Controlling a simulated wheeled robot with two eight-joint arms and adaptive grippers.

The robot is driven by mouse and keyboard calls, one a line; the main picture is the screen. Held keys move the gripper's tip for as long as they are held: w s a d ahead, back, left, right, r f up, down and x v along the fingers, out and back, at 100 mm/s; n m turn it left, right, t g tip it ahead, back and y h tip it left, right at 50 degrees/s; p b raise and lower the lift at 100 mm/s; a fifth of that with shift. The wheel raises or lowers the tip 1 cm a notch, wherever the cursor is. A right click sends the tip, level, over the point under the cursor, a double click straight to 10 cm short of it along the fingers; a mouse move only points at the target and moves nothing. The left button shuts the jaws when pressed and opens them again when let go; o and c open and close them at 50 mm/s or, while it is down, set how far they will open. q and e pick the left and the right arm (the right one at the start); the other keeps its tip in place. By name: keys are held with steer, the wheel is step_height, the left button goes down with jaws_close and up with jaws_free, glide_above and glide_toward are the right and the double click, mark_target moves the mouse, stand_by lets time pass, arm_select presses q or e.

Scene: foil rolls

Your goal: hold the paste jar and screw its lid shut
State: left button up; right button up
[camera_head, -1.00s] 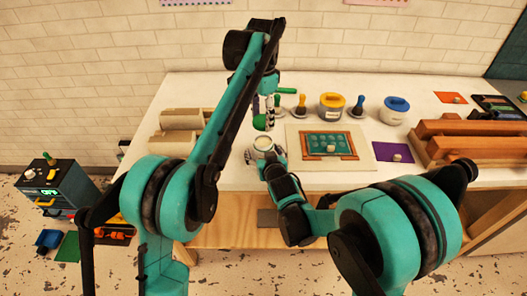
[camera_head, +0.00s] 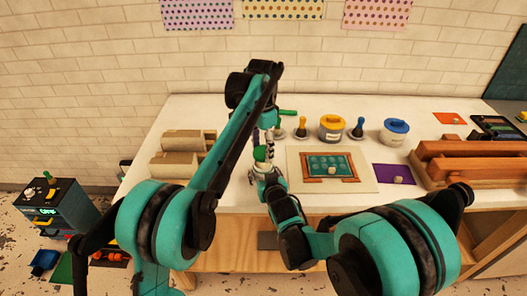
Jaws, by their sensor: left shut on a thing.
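The green lid (camera_head: 261,153) is under my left gripper (camera_head: 266,147), which points down and is shut on it. The lid is right over the mouth of the paste jar (camera_head: 262,167), a small pale jar near the table's front edge. Whether lid and jar touch is too small to tell. My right gripper (camera_head: 266,179) reaches in from the front with its fingers at the jar. It hides much of the jar, and its grip does not show clearly.
A framed green screen board (camera_head: 330,167) lies right of the jar. Behind it stand a yellow-lidded tub (camera_head: 332,128), a blue-lidded tub (camera_head: 395,131) and upright coloured-handled tools. Cardboard-coloured rolls (camera_head: 184,153) lie left, wooden beams (camera_head: 470,163) right. A purple mat (camera_head: 394,174) lies between.

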mark_target(262, 152)
arm_select(q)
steer(key=shift+a+f, duration=0.1)
steer(key=shift+f, duration=0.6)
steer(key=shift+f, duration=0.85)
steer(key=shift+f, duration=0.55)
steer(key=m, duration=0.5)
steer(key=shift+w, duration=0.1)
steer(key=m, duration=0.7)
steer(key=shift+w+m, duration=0.1)
steer(key=shift+m, duration=0.2)
steer(key=m, duration=0.4)
steer(key=shift+m, duration=0.3)
steer(key=m, duration=0.6)
steer(key=shift+w+d+m, duration=0.1)
steer(key=shift+d+m, duration=0.15)
steer(key=shift+m, duration=0.15)
